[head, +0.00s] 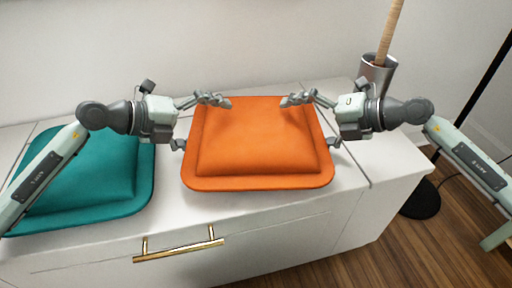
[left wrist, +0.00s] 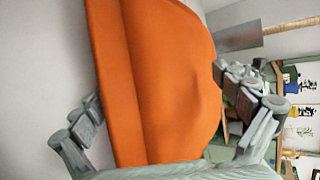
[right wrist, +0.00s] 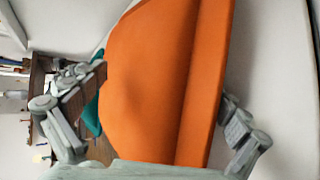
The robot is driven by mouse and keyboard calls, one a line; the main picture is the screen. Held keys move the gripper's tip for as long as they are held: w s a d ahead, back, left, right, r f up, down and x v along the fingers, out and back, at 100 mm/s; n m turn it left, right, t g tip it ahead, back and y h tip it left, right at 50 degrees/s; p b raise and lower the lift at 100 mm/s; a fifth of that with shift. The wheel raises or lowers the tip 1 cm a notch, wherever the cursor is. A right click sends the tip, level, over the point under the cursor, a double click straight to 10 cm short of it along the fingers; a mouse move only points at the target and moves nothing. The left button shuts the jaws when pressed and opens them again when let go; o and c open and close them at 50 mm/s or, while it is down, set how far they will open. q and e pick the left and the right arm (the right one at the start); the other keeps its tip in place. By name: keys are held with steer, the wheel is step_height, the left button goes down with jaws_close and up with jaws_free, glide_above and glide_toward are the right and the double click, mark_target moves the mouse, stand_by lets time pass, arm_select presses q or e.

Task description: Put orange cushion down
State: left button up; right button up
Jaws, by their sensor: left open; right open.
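The orange cushion (head: 258,145) lies flat on the white cabinet top, right of centre in the head view. My left gripper (head: 203,122) is open at its left edge, one finger above it and one low beside the rim. My right gripper (head: 312,120) is open in the same way at the right edge. The cushion also fills the space between the open fingers in the left wrist view (left wrist: 160,80) and in the right wrist view (right wrist: 155,85). Whether the fingers touch it is unclear.
A teal cushion (head: 85,185) lies to the left on the white cabinet (head: 290,228), partly behind my left arm. A metal vase (head: 376,75) with a wooden stick stands at the back right. A gold handle (head: 180,248) is on the drawer front.

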steer(key=shift+d, duration=0.2)
arm_select(q)
steer(key=v, duration=1.2)
arm_select(e)
steer(key=v, duration=1.1)
steer(key=shift+s+d+r, duration=0.2)
steer(key=shift+d+r, duration=0.05)
steer(key=shift+r, duration=0.05)
arm_select(q)
steer(key=shift+s+d, duration=0.1)
steer(key=shift+s, duration=0.05)
arm_select(e)
steer(key=shift+s, duration=0.1)
